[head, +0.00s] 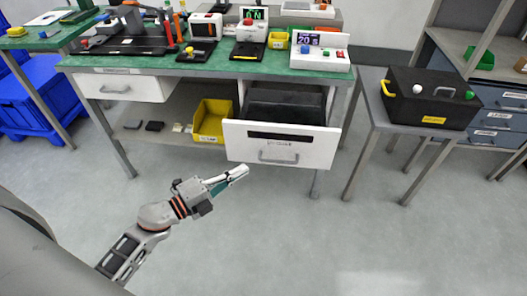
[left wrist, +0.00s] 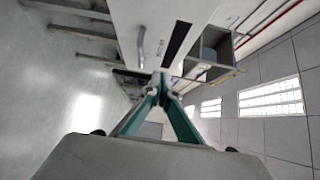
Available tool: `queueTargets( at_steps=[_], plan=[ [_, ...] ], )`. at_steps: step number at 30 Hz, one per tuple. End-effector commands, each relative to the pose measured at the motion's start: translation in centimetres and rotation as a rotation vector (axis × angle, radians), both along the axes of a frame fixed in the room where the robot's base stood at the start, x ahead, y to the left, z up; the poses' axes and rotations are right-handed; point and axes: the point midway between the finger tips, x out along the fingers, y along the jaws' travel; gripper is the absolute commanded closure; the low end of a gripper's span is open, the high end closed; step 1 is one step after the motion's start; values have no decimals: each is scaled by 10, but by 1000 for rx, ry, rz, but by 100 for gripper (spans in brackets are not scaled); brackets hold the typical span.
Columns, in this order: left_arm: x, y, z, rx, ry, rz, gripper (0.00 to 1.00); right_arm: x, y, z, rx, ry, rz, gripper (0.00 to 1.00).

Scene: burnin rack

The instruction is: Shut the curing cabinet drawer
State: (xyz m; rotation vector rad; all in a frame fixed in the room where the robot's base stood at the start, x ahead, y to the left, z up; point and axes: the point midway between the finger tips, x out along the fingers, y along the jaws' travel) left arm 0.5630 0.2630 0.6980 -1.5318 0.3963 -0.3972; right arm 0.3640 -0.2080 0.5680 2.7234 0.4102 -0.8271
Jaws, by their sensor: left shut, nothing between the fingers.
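The cabinet drawer (head: 245,147) is pulled out under the right part of the green-topped bench. Its white front has a dark slot, a label and a grey handle (head: 278,156), and its dark inside shows behind the front. My left gripper (head: 243,172) is shut and empty, just in front of and below the drawer front's left part in the head view. In the left wrist view, the shut fingertips (left wrist: 160,88) point toward the white drawer front (left wrist: 150,18), which appears turned on its side. I cannot tell whether they touch it. My right gripper is not in view.
A second white drawer (head: 125,88) on the left of the bench looks closed. A yellow bin (head: 212,121) sits on the lower shelf. A side table (head: 375,110) with a black case (head: 428,98) stands on the right. The floor in front is clear.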

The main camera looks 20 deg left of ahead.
Motion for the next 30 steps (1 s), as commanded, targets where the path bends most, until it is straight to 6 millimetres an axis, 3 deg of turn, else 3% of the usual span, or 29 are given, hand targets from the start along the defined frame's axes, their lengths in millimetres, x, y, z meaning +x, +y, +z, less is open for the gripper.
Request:
queueTargets(
  at_steps=[13,18,30],
  plan=[
    [76,-42,1,-2,-2,1,100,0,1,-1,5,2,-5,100],
    [98,-34,-2,-1,3,2,100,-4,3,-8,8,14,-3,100],
    [112,-30,0,-3,1,1,100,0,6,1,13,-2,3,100]
  ],
)
